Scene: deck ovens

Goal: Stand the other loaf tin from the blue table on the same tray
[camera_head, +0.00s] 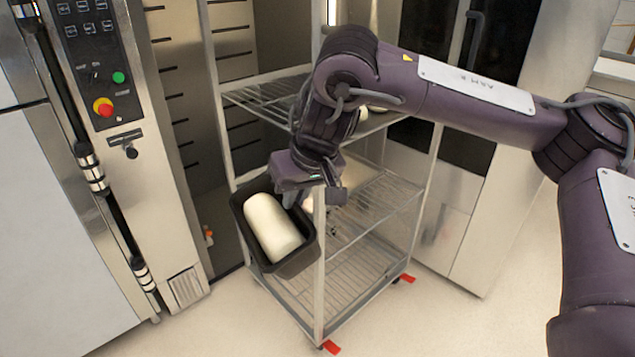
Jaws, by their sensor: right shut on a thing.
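My right gripper (299,193) is shut on a dark loaf tin (299,262) with a pale loaf of dough (272,227) in it. The gripper holds the tin by its upper rim, and the tin is tilted toward me. The tin hangs in front of the left side of a wire-shelf rack and hides part of it. A pale thing (372,109) shows on the upper shelf, partly behind my arm; I cannot tell what it is. No blue table is in view. My left gripper is not in view.
The metal rack (319,270) has wire shelves (378,203), upright posts and red-marked castors (330,347). An oven front with a control panel (97,60) and long handle stands close on the left. A steel cabinet (455,200) stands behind right. Floor is clear at front right.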

